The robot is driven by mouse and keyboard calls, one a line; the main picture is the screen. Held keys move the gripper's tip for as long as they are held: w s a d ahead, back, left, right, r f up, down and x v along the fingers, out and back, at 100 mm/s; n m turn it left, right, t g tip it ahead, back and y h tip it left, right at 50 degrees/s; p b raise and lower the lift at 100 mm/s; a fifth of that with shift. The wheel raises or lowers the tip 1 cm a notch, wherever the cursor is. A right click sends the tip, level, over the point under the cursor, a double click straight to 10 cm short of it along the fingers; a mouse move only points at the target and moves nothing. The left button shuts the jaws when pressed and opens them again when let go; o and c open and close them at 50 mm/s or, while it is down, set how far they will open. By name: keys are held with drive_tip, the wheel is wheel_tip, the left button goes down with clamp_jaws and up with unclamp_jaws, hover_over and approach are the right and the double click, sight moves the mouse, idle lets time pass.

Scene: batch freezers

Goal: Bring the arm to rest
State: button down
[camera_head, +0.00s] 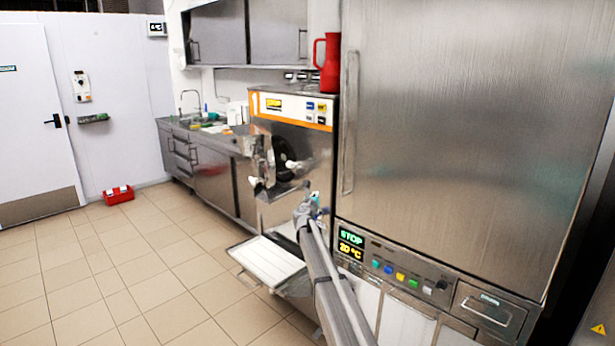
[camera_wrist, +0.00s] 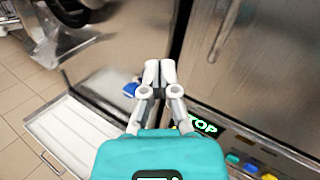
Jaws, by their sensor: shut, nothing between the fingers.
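My gripper (camera_wrist: 159,68) shows in the wrist view with its two fingers together and nothing between them. It points at the steel fronts of the machines. In the head view my arm reaches up from the bottom middle, and the gripper end (camera_head: 314,200) is small and partly hidden by the arm. It is in front of the gap between the batch freezer (camera_head: 290,145) and the tall steel cabinet (camera_head: 450,130). I cannot tell whether it touches either one.
A white tray (camera_head: 268,262) juts out low below the batch freezer, left of my arm; it also shows in the wrist view (camera_wrist: 75,135). The cabinet has a long vertical handle (camera_head: 350,125) and a button panel (camera_head: 400,278). A red jug (camera_head: 328,65) stands on the freezer. The tiled floor at left is mostly clear.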

drive_tip(key=s+a+f+n+g+y, duration=0.15)
drive_tip(key=s+n+y, duration=0.25)
drive_tip(key=s+n, duration=0.4)
drive_tip(key=s+f+n+g+y+p, duration=0.1)
drive_tip(key=s+f+n+g+y, duration=0.25)
drive_tip(key=s+n, duration=0.55)
drive_tip(key=s+f+n+g+y, duration=0.15)
drive_tip(key=s+n+y, duration=0.25)
drive_tip(key=s+n, duration=0.4)
drive_tip(key=s+d+f+n+g+h, duration=0.2)
drive_tip(key=s+d+f+n+g, duration=0.1)
drive_tip(key=s, duration=0.9)
drive_tip(key=s+d+f+n+g+h+p, duration=0.1)
drive_tip(key=s+d+f+n+g, duration=0.3)
drive_tip(key=s, duration=0.7)
drive_tip(key=s+d+f+n+g+h, duration=0.3)
drive_tip(key=s+d, duration=0.4)
drive_tip(key=s, duration=0.5)
drive_tip(key=shift+s+d+f+n+g, duration=0.15)
drive_tip(key=shift+s+n+g, duration=0.2)
drive_tip(key=shift+n+g, duration=0.5)
